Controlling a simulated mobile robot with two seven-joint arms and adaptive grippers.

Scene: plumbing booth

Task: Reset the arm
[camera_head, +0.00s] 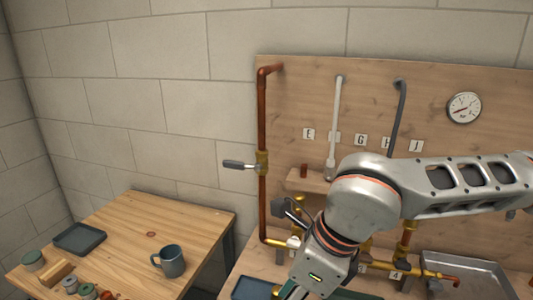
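My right arm comes in from the right edge, and its silver wrist bends down in front of the pipe board. My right gripper (296,290) is at the bottom edge, low over the bench. Its fingertips are cut off or hidden, so I cannot tell whether it is open or holds anything. My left arm and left gripper are not in view.
A wooden board (300,105) carries copper pipe, a grey lever valve (238,165), hoses, letter tags and a gauge (464,108). A metal tray (470,268) lies at right. The left table (190,222) holds a mug (170,262), dark tray (80,239) and small containers.

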